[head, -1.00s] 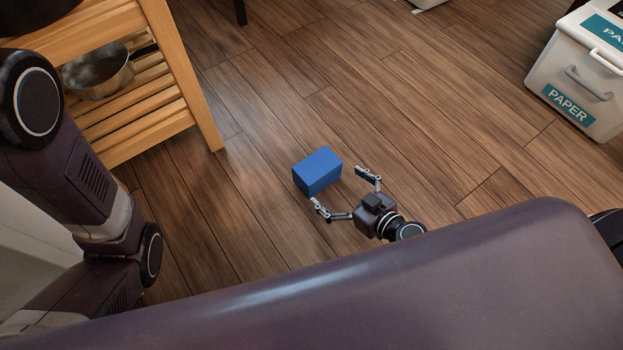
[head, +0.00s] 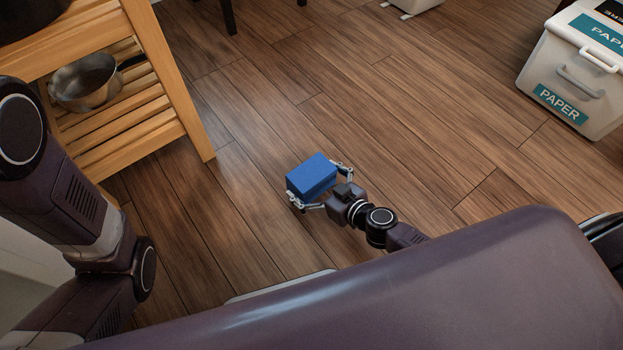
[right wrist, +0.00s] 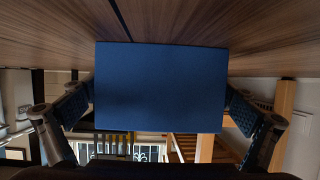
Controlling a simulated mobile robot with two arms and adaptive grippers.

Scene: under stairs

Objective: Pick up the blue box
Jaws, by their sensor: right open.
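The blue box (head: 311,177) is on the wooden floor in the middle of the head view. My right gripper (head: 320,187) is open, with its two fingers on either side of the box. In the right wrist view the box (right wrist: 160,87) fills the middle, between the two fingers; I cannot tell if the fingers touch it. My left arm shows at the left of the head view, but its gripper is not in view.
A wooden slatted shelf (head: 172,90) holding a metal pot (head: 85,84) stands at the left. A white bin labelled PAPER (head: 565,75) stands at the upper right. Dark legs (head: 229,16) show at the top. The floor (head: 400,120) between them is clear.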

